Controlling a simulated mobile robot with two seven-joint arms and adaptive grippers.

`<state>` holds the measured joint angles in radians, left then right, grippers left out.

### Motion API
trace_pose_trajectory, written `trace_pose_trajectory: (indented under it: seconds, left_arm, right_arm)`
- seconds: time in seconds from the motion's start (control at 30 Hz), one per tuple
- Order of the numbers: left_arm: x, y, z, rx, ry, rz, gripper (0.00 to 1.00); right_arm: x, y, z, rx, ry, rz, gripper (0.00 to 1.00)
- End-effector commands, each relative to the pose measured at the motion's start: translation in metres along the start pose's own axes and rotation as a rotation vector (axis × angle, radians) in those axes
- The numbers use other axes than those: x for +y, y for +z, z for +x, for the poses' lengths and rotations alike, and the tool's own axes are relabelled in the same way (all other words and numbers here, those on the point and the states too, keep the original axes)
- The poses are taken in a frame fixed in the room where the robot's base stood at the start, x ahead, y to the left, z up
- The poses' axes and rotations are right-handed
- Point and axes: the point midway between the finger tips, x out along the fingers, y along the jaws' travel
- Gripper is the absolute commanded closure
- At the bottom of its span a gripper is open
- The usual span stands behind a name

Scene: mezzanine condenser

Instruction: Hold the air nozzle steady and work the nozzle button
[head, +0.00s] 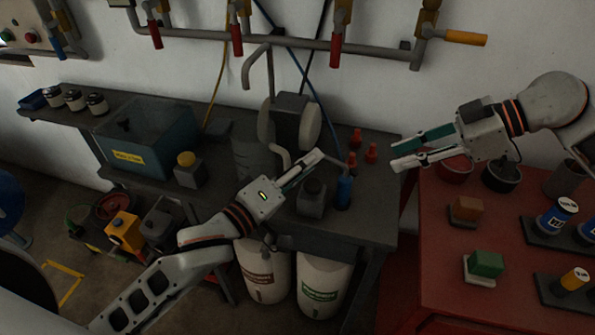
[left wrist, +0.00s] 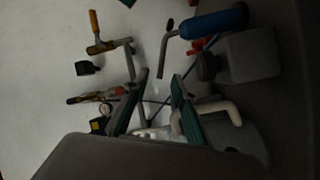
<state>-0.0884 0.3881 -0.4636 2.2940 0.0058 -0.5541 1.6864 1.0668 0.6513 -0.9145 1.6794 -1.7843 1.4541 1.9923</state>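The air nozzle (head: 344,190) looks like a blue upright handle with a thin bent grey tube at its top. It stands near the right end of the dark bench. It also shows in the left wrist view (left wrist: 215,22), beyond the fingertips. I cannot make out a button on it. My left gripper (head: 314,160) is open and empty, left of the nozzle and above a grey block with a dark knob (head: 311,198). In the left wrist view its green-padded fingers (left wrist: 161,78) stand apart. My right gripper (head: 396,157) is open and empty, to the right of the nozzle.
Orange-red cones (head: 356,139) stand behind the nozzle. A grinder-like machine (head: 291,122) and a grey canister (head: 254,158) stand behind my left gripper. A box with a yellow button (head: 188,170) is further left. A red table (head: 440,225) with several parts is at right.

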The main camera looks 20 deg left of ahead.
Motion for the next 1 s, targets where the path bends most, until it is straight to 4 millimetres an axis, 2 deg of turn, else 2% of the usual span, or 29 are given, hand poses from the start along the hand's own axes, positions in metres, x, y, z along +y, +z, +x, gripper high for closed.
trace_pose_trajectory:
  seconds: [0.1, 0.3, 0.67, 0.7, 0.8, 1.0]
  left_arm:
    - [0.001, -0.001, 0.018, 0.001, 0.001, 0.002, 0.74]
    - [0.0, 0.0, 0.038, 0.0, -0.001, 0.0, 0.74]
    - [-0.001, 0.0, 0.044, -0.001, -0.002, 0.001, 0.74]
    - [-0.001, 0.0, 0.044, -0.001, -0.001, 0.001, 0.76]
    - [-0.001, 0.0, 0.044, -0.001, -0.001, 0.001, 1.0]
    - [-0.001, 0.0, 0.044, -0.001, -0.001, 0.0, 1.0]
  right_arm:
    - [0.0, 0.0, 0.0, 0.0, 0.0, 0.0, 0.72]
    - [0.0, 0.0, 0.0, 0.0, 0.0, 0.0, 0.72]
    - [0.0, 0.0, 0.0, 0.0, 0.0, 0.0, 0.72]
    - [0.0, 0.0, 0.0, 0.0, 0.0, 0.0, 0.72]
    - [0.0, 0.0, 0.0, 0.0, 0.0, 0.0, 0.72]
    - [0.0, 0.0, 0.0, 0.0, 0.0, 0.0, 0.72]
